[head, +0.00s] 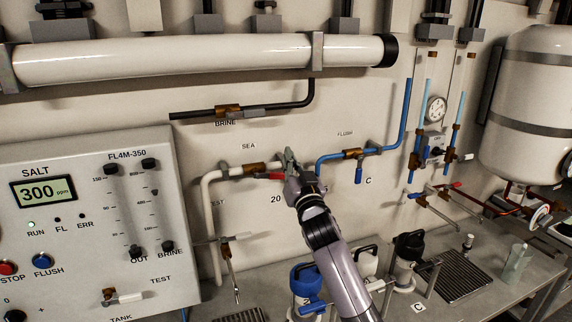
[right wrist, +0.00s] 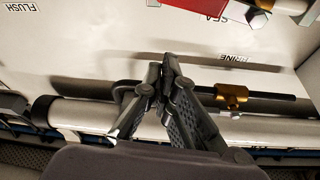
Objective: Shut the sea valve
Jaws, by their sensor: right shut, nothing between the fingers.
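The sea valve (head: 255,168) is a brass body on a white pipe under the SEA label. Its red handle (head: 275,177) points right, roughly along the pipe. My right gripper (head: 288,156) is shut and empty, just right of the handle's end, in front of the pipe. I cannot tell whether it touches the handle. In the right wrist view the shut fingertips (right wrist: 160,62) point toward the wall. A red bar there, which looks like the handle (right wrist: 190,10), is at the top edge, apart from the fingertips. My left gripper is out of view.
The brine valve (head: 228,111) sits on a dark pipe above. The blue flush valve (head: 354,154) is to the right. A control panel (head: 80,215) stands at the left. A bench below holds blue and black-capped housings (head: 309,282). A large white tube (head: 180,58) crosses the top.

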